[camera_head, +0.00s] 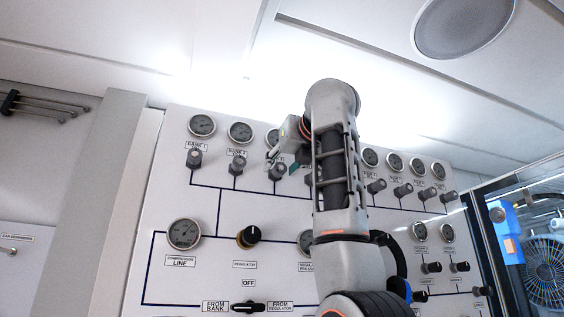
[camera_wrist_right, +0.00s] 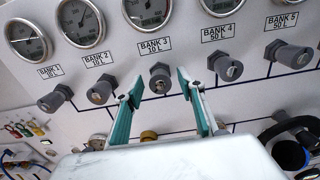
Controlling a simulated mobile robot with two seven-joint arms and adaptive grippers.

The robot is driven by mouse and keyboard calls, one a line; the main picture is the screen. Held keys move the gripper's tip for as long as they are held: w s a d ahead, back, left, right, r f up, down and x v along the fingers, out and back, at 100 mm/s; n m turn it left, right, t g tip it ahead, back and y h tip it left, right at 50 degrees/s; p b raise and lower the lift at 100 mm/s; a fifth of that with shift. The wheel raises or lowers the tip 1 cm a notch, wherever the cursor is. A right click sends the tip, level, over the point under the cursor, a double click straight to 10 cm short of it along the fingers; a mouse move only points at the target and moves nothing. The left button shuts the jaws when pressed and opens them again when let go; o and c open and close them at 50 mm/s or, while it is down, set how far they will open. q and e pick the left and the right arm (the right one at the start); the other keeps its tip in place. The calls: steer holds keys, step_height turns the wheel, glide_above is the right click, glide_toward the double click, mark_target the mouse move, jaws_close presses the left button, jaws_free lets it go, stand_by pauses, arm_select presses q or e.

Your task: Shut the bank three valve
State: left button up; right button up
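The bank three valve (camera_wrist_right: 160,78) is a grey knob under the label BANK 3 10 L in the right wrist view. My right gripper (camera_head: 284,160) is raised at the panel in the head view and largely hides this valve there. In the wrist view its two teal fingers are apart, with one tip on the left and one on the right of the knob. A gap shows on both sides, and I cannot tell how deep the tips reach. My left gripper is out of view.
The bank two valve (camera_wrist_right: 102,90) and bank four valve (camera_wrist_right: 228,66) stand close on either side. Gauges (camera_head: 240,132) line the white panel (camera_head: 205,285) above the valves. A black regulator knob (camera_head: 250,236) sits lower. A blue fan unit (camera_head: 506,230) is at the right.

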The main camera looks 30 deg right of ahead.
steer(key=shift+w, duration=0.2)
jaws_close()
